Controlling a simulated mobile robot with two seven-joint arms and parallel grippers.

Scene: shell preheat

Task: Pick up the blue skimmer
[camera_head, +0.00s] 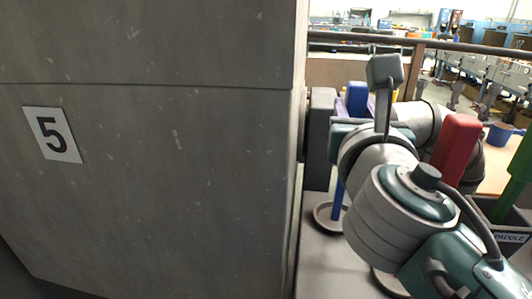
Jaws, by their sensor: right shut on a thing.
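The blue skimmer (357,97) stands right of the grey panel, its blue block handle at the top. Its thin blue stem shows lower down, leaning slightly, above a round grey disc near the surface. My right gripper (343,128) is at the handle, its arm coming in from the lower right. It appears shut on the blue skimmer, though my wrist hides the middle of the tool and most of the jaws. My left gripper is not in view.
A large grey panel marked 5 (150,190) fills the left. A red handle (457,148) and a green handle (518,165) stand to the right, close to my arm. A bin labelled PADDLE (512,237) is at the right edge. A rail (440,44) runs behind.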

